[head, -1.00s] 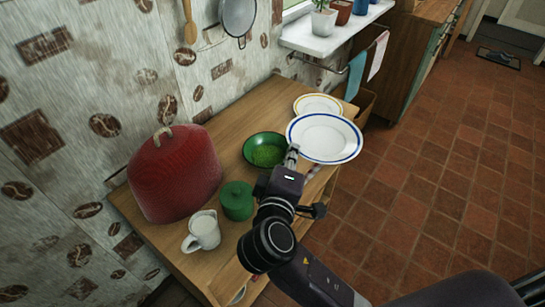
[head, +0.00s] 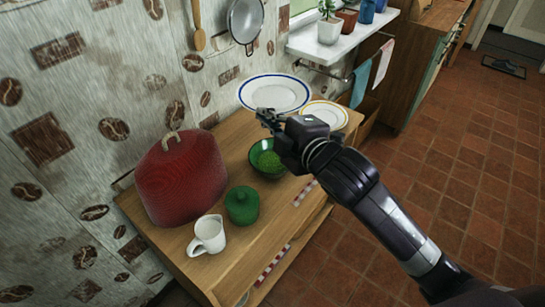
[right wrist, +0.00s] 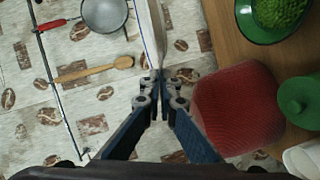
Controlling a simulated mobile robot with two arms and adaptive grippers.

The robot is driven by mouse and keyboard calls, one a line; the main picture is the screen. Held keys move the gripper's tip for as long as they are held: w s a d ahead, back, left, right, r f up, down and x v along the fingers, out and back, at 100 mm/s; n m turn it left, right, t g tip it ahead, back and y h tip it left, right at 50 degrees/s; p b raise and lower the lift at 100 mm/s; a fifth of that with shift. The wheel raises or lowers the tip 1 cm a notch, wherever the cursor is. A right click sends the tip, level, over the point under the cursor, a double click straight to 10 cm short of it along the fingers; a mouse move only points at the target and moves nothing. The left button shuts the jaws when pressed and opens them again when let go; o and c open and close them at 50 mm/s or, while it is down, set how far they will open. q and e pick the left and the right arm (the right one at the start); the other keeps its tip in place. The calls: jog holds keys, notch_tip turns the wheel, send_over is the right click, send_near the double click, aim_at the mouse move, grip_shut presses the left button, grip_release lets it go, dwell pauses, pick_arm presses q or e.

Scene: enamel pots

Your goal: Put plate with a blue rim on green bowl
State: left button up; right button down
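The white plate with a blue rim (head: 274,93) is up off the table toward the wall, beyond the green bowl in the head view. My right gripper (head: 268,117) is shut on its near edge. In the right wrist view the plate (right wrist: 151,32) shows almost edge-on, with its edge between the fingertips (right wrist: 160,76). The green bowl (head: 272,173) stands on the wooden cabinet top, with green bits inside, just below and left of my right gripper. It also shows in the right wrist view (right wrist: 244,24). My left gripper is not in view.
A yellow-rimmed plate (head: 325,114) lies at the right end of the cabinet top (head: 232,135). A red cosy (head: 180,180), a green lidded pot (head: 242,205) and a white jug (head: 208,236) stand left of the bowl. A sieve (head: 245,20) hangs on the wall.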

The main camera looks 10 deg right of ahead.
notch_tip(320, 180, down, 20)
jog(key=shift+r+b, duration=0.15)
jog(key=shift+b, duration=1.05)
jog(key=shift+f, duration=0.6)
jog(key=c, duration=2.2)
grip_release()
jog(key=shift+o, duration=0.2)
jog(key=shift+r, duration=0.15)
jog(key=shift+r, duration=0.35)
jog(key=v, duration=1.2)
jog(key=shift+b, duration=0.3)
